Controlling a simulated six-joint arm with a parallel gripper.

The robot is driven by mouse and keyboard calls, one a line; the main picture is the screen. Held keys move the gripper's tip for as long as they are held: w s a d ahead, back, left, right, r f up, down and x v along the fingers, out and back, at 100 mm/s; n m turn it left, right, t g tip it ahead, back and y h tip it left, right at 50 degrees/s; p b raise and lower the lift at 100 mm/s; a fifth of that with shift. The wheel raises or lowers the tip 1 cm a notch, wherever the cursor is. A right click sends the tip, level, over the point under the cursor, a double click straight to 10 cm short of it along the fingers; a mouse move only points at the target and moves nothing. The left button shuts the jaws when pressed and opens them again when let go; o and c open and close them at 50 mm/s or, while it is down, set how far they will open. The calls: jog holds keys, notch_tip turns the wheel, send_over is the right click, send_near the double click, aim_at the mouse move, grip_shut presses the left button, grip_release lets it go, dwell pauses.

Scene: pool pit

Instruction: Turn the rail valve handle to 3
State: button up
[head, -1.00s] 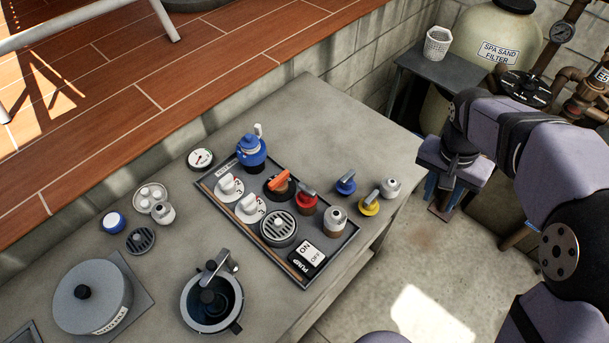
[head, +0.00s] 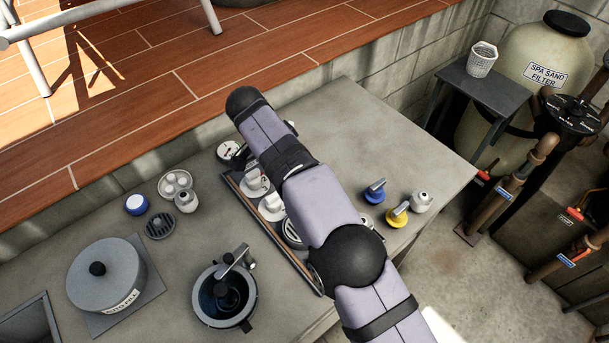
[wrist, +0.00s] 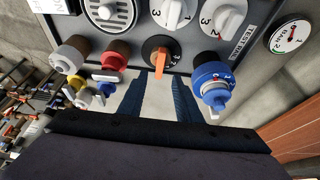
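A dial with an orange handle (wrist: 158,58) on a round black base stands on the panel in the wrist view. White marks ring its base, too small to read surely. I cannot tell for sure that it is the rail valve. My gripper (wrist: 158,82) is open, its two blue fingers apart and pointing at this dial. The orange handle lies just beyond the gap between the fingertips; I see no clear contact. Two white handles with numbers, one at the middle (wrist: 174,12) and one at the right (wrist: 228,15), stand behind it. In the head view my arm hides the orange handle and gripper.
A blue-capped fitting (wrist: 212,80) stands close right of the fingers. A red valve (wrist: 112,55) and a brown-based knob (wrist: 70,52) stand left. A gauge (wrist: 290,37) is at right. Blue (head: 375,191) and yellow (head: 397,215) valves stand beside the panel. The counter's far right is clear.

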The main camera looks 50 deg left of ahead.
jog(key=shift+p+x, duration=1.4)
jog(key=shift+x, duration=2.3)
grip_shut()
